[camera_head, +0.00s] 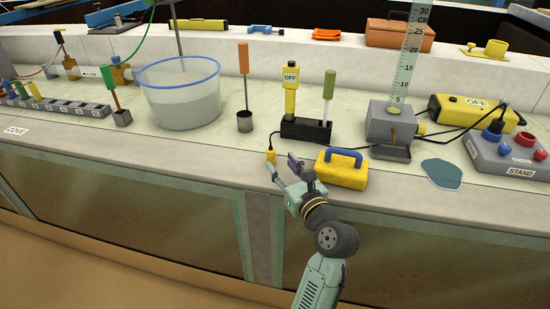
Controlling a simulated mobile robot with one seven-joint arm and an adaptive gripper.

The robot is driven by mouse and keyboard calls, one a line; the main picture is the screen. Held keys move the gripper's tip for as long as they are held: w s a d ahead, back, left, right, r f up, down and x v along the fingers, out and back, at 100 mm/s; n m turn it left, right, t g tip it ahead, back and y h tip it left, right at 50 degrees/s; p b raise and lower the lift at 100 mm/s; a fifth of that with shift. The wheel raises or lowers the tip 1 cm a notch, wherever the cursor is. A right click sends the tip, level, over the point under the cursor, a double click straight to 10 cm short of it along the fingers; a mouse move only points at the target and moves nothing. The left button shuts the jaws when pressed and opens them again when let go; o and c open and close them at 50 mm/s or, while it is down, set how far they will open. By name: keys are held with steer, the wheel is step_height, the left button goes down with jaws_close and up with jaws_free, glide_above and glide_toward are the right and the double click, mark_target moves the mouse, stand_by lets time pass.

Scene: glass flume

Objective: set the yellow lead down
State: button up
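A small yellow plug (270,156) on a thin dark cord, which looks like the yellow lead, is at the counter's front, left of the blue-handled yellow block. Its cord runs up towards the black holder (303,128). I cannot tell whether the plug rests on the counter or is just above it. My gripper (281,163) is at the counter's front edge with its fingers apart and nothing visible between them. The plug shows just beyond the tip of the left finger; whether they touch is unclear.
The yellow block (341,173) with a blue handle sits close right of my gripper. A puddle (441,173) lies to the right. The counter front left of the plug is clear.

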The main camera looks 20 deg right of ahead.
steer(key=shift+s+d, duration=0.15)
steer(key=shift+s, duration=1.95)
